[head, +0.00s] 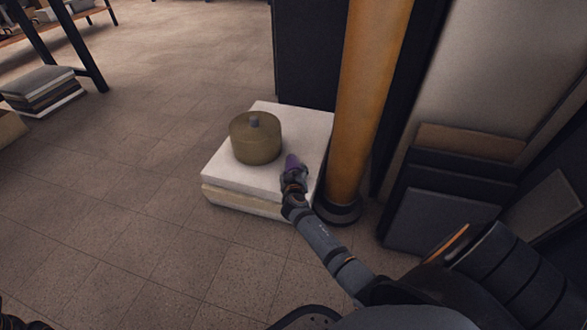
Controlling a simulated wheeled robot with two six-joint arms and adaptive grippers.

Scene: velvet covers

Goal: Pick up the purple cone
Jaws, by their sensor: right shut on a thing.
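The purple cone (291,162) shows at the tip of my right gripper (293,176), over the right part of a low white block (240,183). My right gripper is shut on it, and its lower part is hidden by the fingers. I cannot tell whether the cone touches the block's top.
A round olive-brown lidded pot (256,142) stands on the block, left of the cone. An orange-yellow pillar (364,100) rises close to the block's right side. Dark panels (440,205) lean at the right. Open tiled floor (130,190) lies to the left.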

